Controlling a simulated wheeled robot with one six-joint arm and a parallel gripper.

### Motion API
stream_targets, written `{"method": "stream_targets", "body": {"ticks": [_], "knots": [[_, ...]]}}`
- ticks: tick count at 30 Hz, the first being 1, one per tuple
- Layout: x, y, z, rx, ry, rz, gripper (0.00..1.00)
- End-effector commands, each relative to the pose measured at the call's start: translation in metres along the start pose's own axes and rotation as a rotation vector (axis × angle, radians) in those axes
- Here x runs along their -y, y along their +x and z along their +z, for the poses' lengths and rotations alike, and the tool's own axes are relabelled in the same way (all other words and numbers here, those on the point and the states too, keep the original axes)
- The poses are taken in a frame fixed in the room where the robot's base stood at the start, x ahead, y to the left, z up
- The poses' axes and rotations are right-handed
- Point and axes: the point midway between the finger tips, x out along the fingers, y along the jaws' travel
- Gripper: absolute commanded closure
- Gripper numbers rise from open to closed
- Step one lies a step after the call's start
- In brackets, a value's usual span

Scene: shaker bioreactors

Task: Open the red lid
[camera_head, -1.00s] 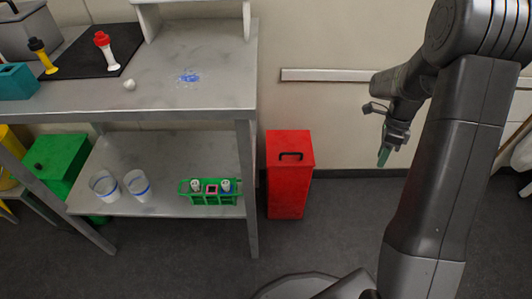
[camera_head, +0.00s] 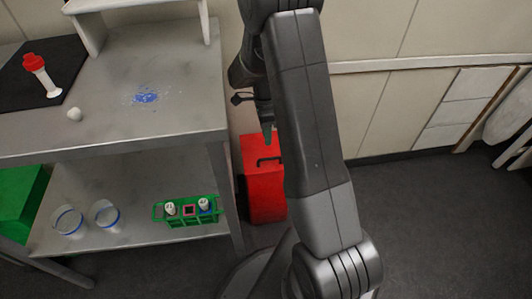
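The red bin (camera_head: 263,190) stands on the floor just right of the metal bench. Its red lid (camera_head: 258,149) is closed on top and carries a black handle (camera_head: 268,161). My arm hides the right part of the bin and lid. My gripper (camera_head: 268,136) points down over the far part of the lid in the picture, above and behind the handle. Its height above the lid is hard to judge. The fingers are small and partly hidden, so I cannot see whether they are open or shut.
The metal bench (camera_head: 182,109) stands close on the left of the bin. Its lower shelf (camera_head: 130,186) holds a green tube rack (camera_head: 184,209) and two clear cups. A red-capped bottle (camera_head: 41,75) and a white ball (camera_head: 74,114) are on top. The floor at right is clear.

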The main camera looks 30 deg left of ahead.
Motion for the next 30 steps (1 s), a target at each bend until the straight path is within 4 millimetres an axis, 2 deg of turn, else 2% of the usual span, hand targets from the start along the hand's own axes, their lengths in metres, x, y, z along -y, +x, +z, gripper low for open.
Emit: {"method": "stream_targets", "body": {"ticks": [1,3,9,12,17,25,30], "knots": [[0.000,0.016,0.000,-0.001,0.000,0.004,0.67],[0.000,0.031,0.000,-0.001,0.000,0.004,0.67],[0.000,0.065,0.000,-0.001,0.000,0.003,0.67],[0.000,0.075,0.000,0.000,-0.001,0.001,0.67],[0.000,0.083,0.000,0.000,-0.001,0.000,0.67],[0.000,0.083,0.000,0.000,0.000,-0.001,0.67],[0.000,0.083,0.000,0.000,0.000,-0.001,1.00]]}}
